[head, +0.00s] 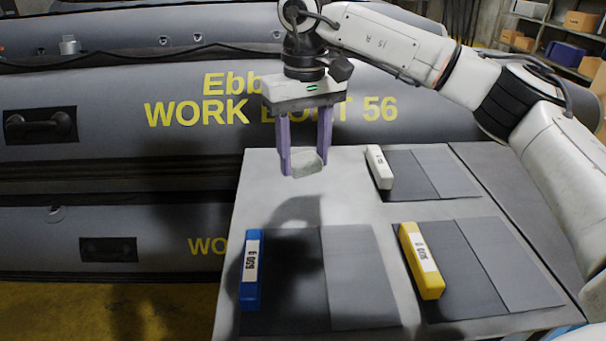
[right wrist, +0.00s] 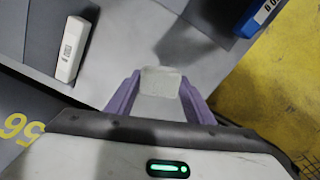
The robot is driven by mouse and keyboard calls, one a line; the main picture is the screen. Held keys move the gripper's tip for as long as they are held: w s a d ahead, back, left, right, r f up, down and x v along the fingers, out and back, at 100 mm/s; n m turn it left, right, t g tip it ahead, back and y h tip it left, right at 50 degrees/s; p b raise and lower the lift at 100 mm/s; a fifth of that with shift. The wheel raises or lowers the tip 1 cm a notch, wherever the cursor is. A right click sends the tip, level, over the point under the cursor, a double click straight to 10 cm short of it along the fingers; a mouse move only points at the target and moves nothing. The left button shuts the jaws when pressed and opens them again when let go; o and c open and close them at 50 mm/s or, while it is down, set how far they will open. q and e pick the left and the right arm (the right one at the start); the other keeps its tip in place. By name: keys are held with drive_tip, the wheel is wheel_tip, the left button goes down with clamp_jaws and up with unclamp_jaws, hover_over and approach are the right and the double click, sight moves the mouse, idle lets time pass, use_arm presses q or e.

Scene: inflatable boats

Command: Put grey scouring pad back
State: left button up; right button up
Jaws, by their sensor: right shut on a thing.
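The grey scouring pad (head: 305,164) is a small pale grey block between the purple fingertips of my right gripper (head: 305,160). The gripper is shut on it, pointing down over the back left part of the light table (head: 340,217). In the right wrist view the pad (right wrist: 161,81) sits between the two purple fingers (right wrist: 158,92). I cannot tell exactly how far it is above the table. My left gripper is not in view.
Dark mats lie on the table: front left (head: 358,285), front right (head: 500,260) and back right (head: 430,170). A blue labelled block (head: 251,290), a yellow one (head: 412,247) and a white one (head: 379,168) stand at their left edges. Grey inflatable boats (head: 120,100) are stacked behind.

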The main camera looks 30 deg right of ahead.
sight(304, 174)
drive_tip(key=shift+f, duration=2.45)
drive_tip(key=o, duration=0.9)
drive_tip(key=shift+r, duration=0.1)
wheel_tip(304, 174, up, 12)
drive_tip(key=shift+r+p, duration=0.15)
drive_tip(key=shift+p, duration=0.3)
